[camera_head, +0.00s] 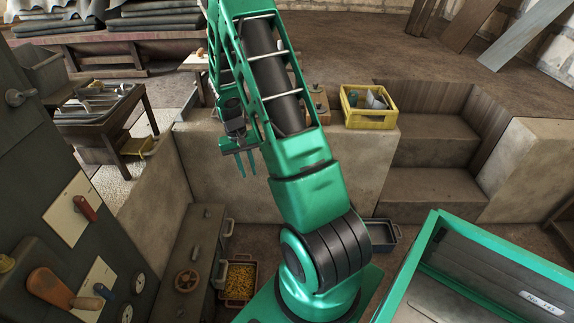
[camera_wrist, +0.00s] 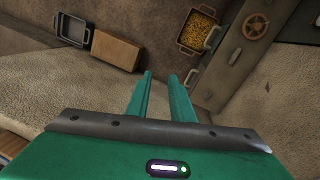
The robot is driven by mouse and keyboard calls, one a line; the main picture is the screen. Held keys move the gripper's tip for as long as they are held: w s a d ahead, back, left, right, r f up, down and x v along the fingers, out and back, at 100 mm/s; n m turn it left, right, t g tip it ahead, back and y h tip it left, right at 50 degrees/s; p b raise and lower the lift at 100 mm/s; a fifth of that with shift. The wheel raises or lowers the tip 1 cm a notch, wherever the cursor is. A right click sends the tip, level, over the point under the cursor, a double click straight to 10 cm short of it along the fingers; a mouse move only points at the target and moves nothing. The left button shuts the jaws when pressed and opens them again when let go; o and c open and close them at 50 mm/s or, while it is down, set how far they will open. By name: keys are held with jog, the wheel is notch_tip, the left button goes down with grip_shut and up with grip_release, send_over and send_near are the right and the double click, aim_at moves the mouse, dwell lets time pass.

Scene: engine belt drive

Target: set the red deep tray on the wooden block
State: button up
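The reddish-brown deep tray (camera_head: 254,283), filled with yellow bits, stands on the floor beside a low grey bench. It also shows at the top of the wrist view (camera_wrist: 184,40), with light handles at its side. The wooden block (camera_wrist: 116,50) lies on the floor in the wrist view, left of the red tray and close to a dark tray. The block cannot be made out in the head view, where my arm covers much of the floor. My gripper (camera_head: 247,169) is high above the floor, fingers pointing down, apart and empty. Its fingertips (camera_wrist: 160,75) frame bare floor.
A dark grey tray (camera_head: 381,232) stands on the floor right of my arm. The low bench (camera_head: 190,262) with a handwheel stands left of the red tray. A concrete ledge (camera_head: 222,160) runs behind, with a yellow crate (camera_head: 369,121) on it. A control panel is at left.

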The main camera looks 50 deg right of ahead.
jog(key=s+a+r, duration=0.3)
jog(key=s+r, duration=0.7)
jog(key=r, duration=0.2)
jog(key=s+a+r, duration=0.4)
jog(key=s+r, duration=0.6)
jog(key=r, duration=0.2)
jog(key=shift+s+a+n+t, duration=0.2)
jog(key=shift+n+t, duration=0.2)
jog(key=shift+o, duration=0.5)
jog(key=s+a+r+y, duration=0.1)
jog(key=s+a, duration=0.3)
jog(key=s, duration=0.4)
jog(key=shift+s+a+r, duration=0.15)
jog(key=shift+a+r, duration=0.25)
